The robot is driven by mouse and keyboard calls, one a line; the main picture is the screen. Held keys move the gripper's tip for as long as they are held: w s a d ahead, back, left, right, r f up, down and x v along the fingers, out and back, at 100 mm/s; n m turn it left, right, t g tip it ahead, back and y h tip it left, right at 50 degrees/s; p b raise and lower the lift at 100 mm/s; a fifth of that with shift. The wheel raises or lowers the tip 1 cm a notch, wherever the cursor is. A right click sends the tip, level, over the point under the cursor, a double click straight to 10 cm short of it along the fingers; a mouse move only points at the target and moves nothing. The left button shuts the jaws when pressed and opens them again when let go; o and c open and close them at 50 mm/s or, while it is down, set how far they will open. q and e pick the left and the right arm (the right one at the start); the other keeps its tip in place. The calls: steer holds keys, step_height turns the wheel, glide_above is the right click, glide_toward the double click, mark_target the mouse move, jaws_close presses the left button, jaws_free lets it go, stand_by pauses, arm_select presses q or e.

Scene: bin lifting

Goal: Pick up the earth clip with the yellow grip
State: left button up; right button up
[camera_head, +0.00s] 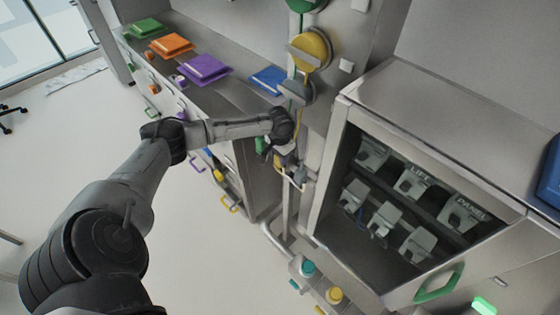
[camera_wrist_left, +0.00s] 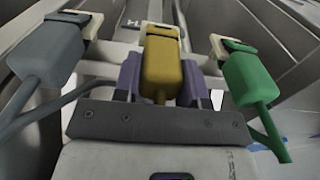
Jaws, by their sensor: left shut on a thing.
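The earth clip with the yellow grip (camera_wrist_left: 160,70) is in the middle of the left wrist view, its pale jaw pointing away from me. The two purple fingers of my left gripper (camera_wrist_left: 160,82) are on either side of it, shut on it. In the head view my left gripper (camera_head: 281,160) is at the end of the arm, beside the metal post, and the yellow clip is mostly hidden there. I cannot tell whether its jaw still touches the bar. My right gripper is not in view.
A grey-grip clip (camera_wrist_left: 48,50) is close on the left and a green-grip clip (camera_wrist_left: 253,75) close on the right. An open cabinet (camera_head: 350,110) with several grey switches stands right of the post. A counter (camera_head: 235,92) holds coloured pads.

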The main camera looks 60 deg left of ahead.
arm_select(q)
steer(key=c, duration=0.4)
steer(key=shift+o, duration=0.2)
step_height(320, 180, up, 8)
steer(key=shift+r+p, duration=0.2)
steer(key=shift+p, duration=0.45)
steer(key=shift+r, duration=0.85)
